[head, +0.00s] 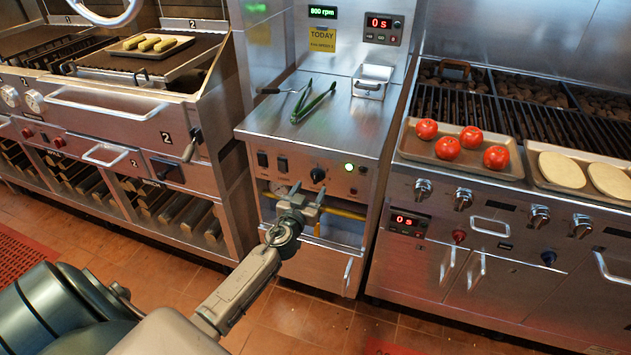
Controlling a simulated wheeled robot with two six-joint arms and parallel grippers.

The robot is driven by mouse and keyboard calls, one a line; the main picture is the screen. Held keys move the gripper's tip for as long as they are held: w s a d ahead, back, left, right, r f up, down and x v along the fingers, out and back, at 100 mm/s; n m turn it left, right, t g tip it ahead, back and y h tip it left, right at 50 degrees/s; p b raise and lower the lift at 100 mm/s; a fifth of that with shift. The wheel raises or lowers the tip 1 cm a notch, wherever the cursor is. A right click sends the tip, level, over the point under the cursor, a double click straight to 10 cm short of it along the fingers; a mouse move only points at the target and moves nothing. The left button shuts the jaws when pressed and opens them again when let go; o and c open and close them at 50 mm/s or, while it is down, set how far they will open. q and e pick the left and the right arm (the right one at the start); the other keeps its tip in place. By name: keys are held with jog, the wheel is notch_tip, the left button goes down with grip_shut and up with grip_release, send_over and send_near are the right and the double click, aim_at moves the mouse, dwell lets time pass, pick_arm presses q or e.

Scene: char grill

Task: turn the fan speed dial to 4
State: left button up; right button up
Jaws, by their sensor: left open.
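The fan speed dial appears to be the black round knob (318,175) on the steel front panel of the middle cabinet (268,150). Its marks are too small to read. A green display (322,12) above reads 800 rpm. My left gripper (309,194) is open, in front of the panel just below the dial, with its fingers pointing up toward it. I cannot tell whether a finger touches the dial. My right gripper is not in view.
Two black switches (272,162) sit left of the dial and a lit green button (349,167) right of it. Green tongs (312,102) and a small steel pan (371,82) lie on top. Grills flank the cabinet, the right one with a tray of tomatoes (447,147).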

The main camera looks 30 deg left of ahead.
aim_at(315, 181)
pick_arm(q)
jog(key=shift+x, duration=2.05)
jog(key=shift+c, duration=0.2)
jog(key=shift+f, duration=0.1)
jog(key=c, duration=0.9)
